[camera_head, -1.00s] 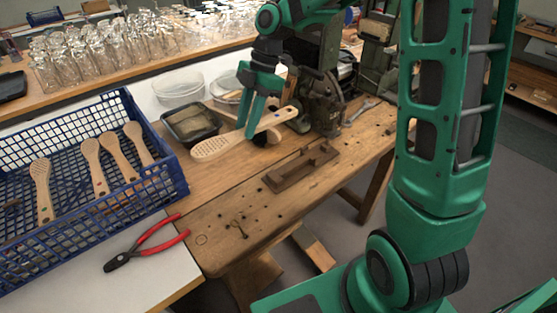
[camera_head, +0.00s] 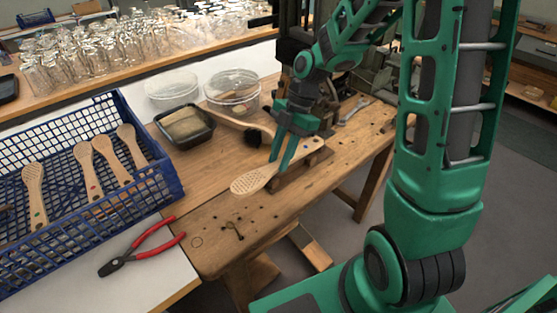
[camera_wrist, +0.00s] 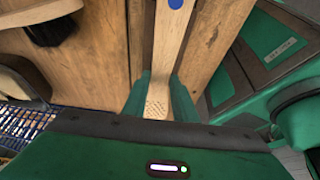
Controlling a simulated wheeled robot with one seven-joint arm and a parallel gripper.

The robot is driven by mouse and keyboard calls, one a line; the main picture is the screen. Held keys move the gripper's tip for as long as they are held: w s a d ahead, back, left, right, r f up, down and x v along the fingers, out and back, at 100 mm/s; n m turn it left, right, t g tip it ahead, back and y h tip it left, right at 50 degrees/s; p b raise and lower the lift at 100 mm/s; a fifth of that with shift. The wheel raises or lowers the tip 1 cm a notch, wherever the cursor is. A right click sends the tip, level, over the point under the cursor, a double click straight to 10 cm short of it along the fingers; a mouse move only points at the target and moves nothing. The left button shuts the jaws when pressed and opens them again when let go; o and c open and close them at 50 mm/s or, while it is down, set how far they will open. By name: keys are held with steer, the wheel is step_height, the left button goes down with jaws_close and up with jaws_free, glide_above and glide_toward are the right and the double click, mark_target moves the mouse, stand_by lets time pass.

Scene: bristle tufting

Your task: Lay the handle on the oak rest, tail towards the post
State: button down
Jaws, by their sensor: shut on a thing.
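My gripper (camera_head: 282,158) is shut on a pale wooden handle (camera_head: 254,180), just above the bench by the oak rest. I cannot tell whether handle and rest touch. In the wrist view the handle (camera_wrist: 172,42) passes between the fingers, with a blue dot on its tail side and its perforated head showing between the fingertips. I cannot make out the post clearly.
A blue crate (camera_head: 165,167) with several similar handles stands at left. Red-handled pliers (camera_head: 150,243) lie at the front. A black tray (camera_head: 160,128), clear round containers (camera_head: 232,98) and a dark-bristled brush (camera_head: 253,137) are behind. A wrench (camera_head: 354,108) lies at back right. The front bench is mostly clear.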

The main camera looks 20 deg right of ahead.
steer(key=shift+f, duration=0.7)
steer(key=c, duration=1.4)
jaws_free()
steer(key=shift+c, duration=0.2)
steer(key=v, duration=1.2)
steer(key=s+d+m+h, duration=0.1)
steer(key=s+d+m, duration=0.3)
steer(key=s+m, duration=0.4)
steer(key=s+d+m+h, duration=0.1)
steer(key=s+d+m, duration=0.3)
steer(key=s+m, duration=0.4)
steer(key=s+d+r+m+t+h, duration=0.1)
steer(key=s+d+m+h, duration=0.1)
steer(key=s+d+m, duration=0.3)
steer(key=s+m, duration=0.3)
steer(key=m, duration=0.4)
steer(key=shift+s, duration=0.35)
